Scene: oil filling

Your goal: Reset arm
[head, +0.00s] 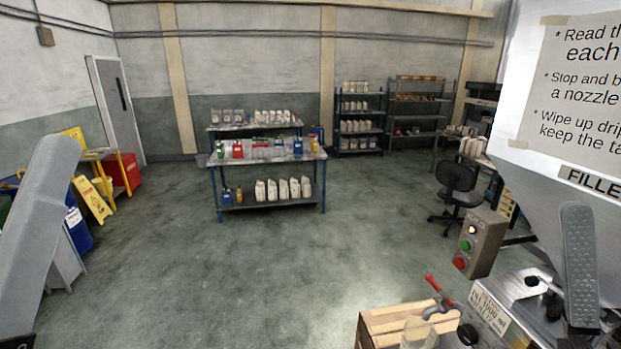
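A smooth grey part of my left arm (40,225) rises at the left edge of the head view; no pair of fingertips shows there. A grey finger-like part with a ribbed pad (580,260) stands upright at the right, in front of the filler machine, and appears to belong to my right gripper. Only this one part is visible, so its opening cannot be judged. Nothing is seen held by either arm. The filling machine (490,318) has a tap with a red lever (433,284).
A wooden crate (380,325) stands beside the machine. A control box (478,243) with coloured buttons is mounted nearby. A workbench (268,155) holds bottles and cans. A yellow wet-floor sign (92,200) and blue drum (78,232) are at left. The middle floor is clear.

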